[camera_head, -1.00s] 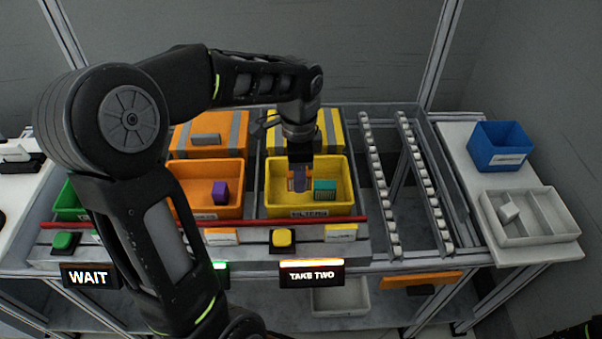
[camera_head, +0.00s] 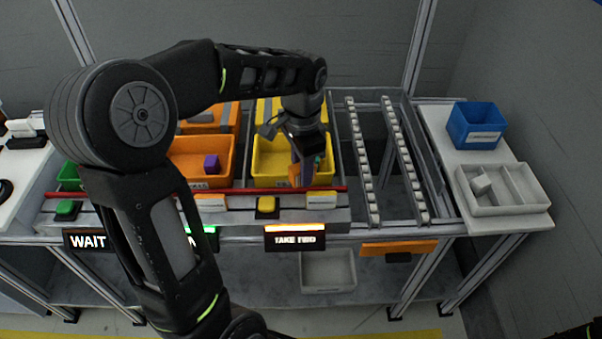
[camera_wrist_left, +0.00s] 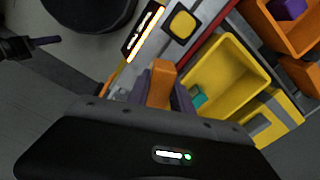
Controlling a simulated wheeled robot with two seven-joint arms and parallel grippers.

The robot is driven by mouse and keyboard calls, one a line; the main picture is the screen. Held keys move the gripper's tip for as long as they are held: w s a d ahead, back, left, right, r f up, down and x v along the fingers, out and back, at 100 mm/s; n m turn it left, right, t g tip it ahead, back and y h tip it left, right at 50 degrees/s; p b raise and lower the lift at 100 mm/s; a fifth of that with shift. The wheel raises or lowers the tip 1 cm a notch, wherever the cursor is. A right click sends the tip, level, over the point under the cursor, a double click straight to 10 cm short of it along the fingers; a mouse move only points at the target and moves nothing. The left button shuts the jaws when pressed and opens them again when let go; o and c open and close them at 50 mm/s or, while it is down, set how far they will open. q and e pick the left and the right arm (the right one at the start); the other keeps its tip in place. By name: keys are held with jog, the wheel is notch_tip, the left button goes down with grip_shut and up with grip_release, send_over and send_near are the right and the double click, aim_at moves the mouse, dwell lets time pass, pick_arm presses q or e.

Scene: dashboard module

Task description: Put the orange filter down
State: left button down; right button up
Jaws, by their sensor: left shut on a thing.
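The orange filter (camera_head: 294,176) is held between the fingers of my left gripper (camera_head: 301,172). In the head view it shows over the front right part of the yellow bin (camera_head: 262,165). In the left wrist view the filter (camera_wrist_left: 160,83) stands out between the two greyish-purple fingers (camera_wrist_left: 161,90), with the yellow bin (camera_wrist_left: 215,75) to its right. A teal block (camera_head: 319,162) is partly hidden behind the gripper. A dark, purple-tipped part at the left of the wrist view looks like my right gripper (camera_wrist_left: 42,42); its jaws are unclear.
An orange bin (camera_head: 190,145) with a purple block (camera_head: 211,164) stands left of the yellow bin. A red bar (camera_head: 230,191) runs along the front. Roller rails (camera_head: 360,160) lie to the right. A blue bin (camera_head: 476,128) and a divided white tray (camera_head: 520,185) stand far right.

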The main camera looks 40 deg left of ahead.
pick_arm(q)
jog(key=shift+w+d+n, duration=0.1)
jog(key=shift+w+n, duration=0.4)
jog(key=shift+n, duration=0.2)
jog(key=w+d+f+n, duration=0.4)
jog(key=w+d, duration=0.4)
jog(key=d, duration=0.4)
jog(key=shift+w+d, duration=0.2)
jog(key=shift+f, duration=0.1)
